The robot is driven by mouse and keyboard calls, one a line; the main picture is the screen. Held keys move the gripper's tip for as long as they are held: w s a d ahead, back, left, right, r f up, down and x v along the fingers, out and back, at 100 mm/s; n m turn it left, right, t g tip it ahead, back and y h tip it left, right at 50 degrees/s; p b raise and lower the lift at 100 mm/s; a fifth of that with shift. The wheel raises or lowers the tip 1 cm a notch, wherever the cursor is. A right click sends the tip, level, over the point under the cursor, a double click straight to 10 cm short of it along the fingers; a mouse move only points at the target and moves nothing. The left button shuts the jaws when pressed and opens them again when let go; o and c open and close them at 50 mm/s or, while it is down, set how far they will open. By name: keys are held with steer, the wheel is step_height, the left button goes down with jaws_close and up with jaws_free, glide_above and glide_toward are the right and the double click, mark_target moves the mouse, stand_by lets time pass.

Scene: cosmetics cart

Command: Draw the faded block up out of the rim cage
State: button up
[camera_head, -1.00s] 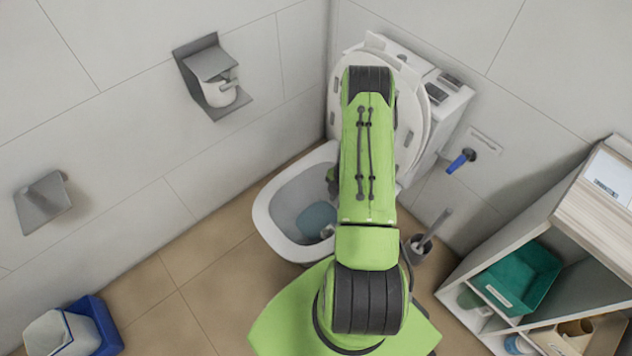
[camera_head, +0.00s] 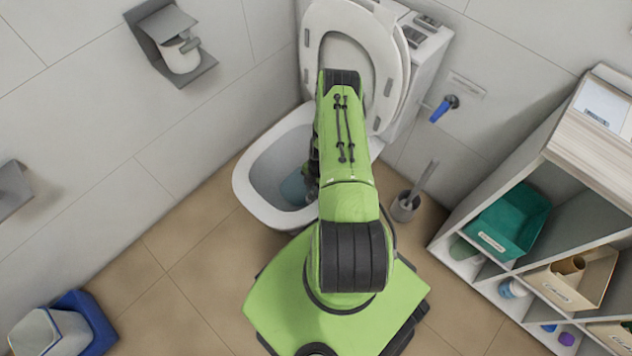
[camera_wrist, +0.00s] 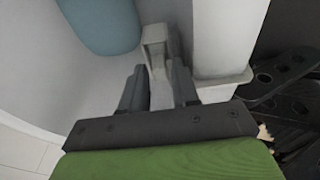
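In the wrist view a pale grey-white rim cage (camera_wrist: 155,42) hangs on the inner side of the white toilet rim (camera_wrist: 222,40). Its near end lies around the gap between my fingertips. I cannot tell the faded block apart from the cage. My gripper (camera_wrist: 156,70) has its two dark fingers apart, one on each side of that gap; no contact is clear. In the head view my green arm hides most of the gripper, and a dark part of it shows inside the toilet bowl (camera_head: 262,172). The cage is not visible there.
Blue water (camera_head: 293,188) lies in the bowl, and the raised lid and seat (camera_head: 390,65) stand behind my arm. A toilet brush holder (camera_head: 405,207) is to the right. A shelf cart (camera_head: 600,160) with bins stands farther right. A blue-and-white bin (camera_head: 90,320) is lower left.

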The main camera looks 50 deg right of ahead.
steer(key=shift+c, duration=0.4)
jaws_close()
steer(key=shift+r, duration=0.15)
steer(key=shift+r+p, duration=2.45)
steer(key=shift+r, duration=0.95)
step_height(320, 180, up, 8)
steer(key=p, duration=0.5)
